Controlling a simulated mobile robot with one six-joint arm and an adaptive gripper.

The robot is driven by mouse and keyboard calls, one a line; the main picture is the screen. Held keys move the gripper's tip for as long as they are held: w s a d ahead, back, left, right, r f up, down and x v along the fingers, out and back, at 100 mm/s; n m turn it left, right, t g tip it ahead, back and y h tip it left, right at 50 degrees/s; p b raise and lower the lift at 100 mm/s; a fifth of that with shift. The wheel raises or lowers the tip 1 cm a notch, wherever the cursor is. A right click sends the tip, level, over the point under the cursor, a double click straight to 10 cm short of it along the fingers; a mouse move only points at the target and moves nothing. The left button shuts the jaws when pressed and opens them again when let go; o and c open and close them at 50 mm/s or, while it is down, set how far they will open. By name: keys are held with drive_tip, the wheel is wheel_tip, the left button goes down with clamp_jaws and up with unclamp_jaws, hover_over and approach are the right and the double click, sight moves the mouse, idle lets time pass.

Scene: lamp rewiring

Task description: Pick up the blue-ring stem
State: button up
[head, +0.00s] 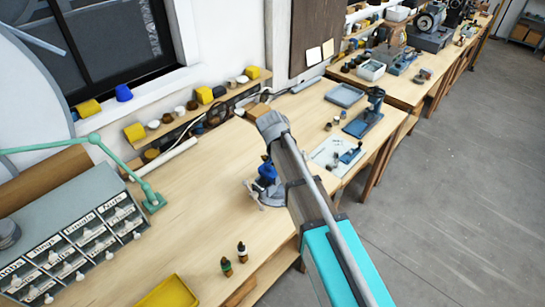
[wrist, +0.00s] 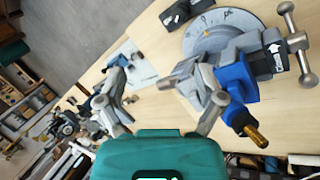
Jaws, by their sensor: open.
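I cannot clearly make out the blue-ring stem in either view. A white mat (head: 325,154) with a blue item and small parts lies right of my arm; it also shows in the wrist view (wrist: 146,72), partly behind the left finger. A blue and grey vise (head: 266,173) stands on the bench by my arm. In the wrist view the vise (wrist: 236,78) is beside the right finger, with a brass-coloured tip (wrist: 256,136) below its blue part.
Two small bottles (head: 242,252) and a yellow tray (head: 168,294) are at the bench's near side. A labelled drawer cabinet (head: 70,240) and green lamp arm (head: 120,163) stand at left. A blue press-like tool (head: 364,120) stands beyond the mat. The bench's middle left is clear.

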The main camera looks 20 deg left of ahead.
drive_tip(key=n+t+p, duration=0.2)
drive_tip(key=p, duration=0.2)
approach(267, 157)
drive_tip(key=a, duration=0.2)
drive_tip(key=shift+s+a+r+h, duration=0.3)
drive_tip(key=shift+s+a+h, duration=0.1)
drive_tip(key=shift+s+a, duration=0.15)
drive_tip(key=shift+d+f, duration=0.15)
drive_tip(key=b+x, duration=0.6)
drive_tip(key=x, duration=0.2)
drive_tip(key=shift+w+b, duration=0.25)
drive_tip(key=shift+b, duration=0.15)
drive_tip(key=shift+d+f, duration=0.1)
drive_tip(key=shift+d, duration=0.05)
drive_tip(key=shift+b+x, duration=1.95)
drive_tip(key=shift+x, duration=0.6)
drive_tip(key=shift+w+d, duration=0.1)
drive_tip(key=shift+w, duration=0.05)
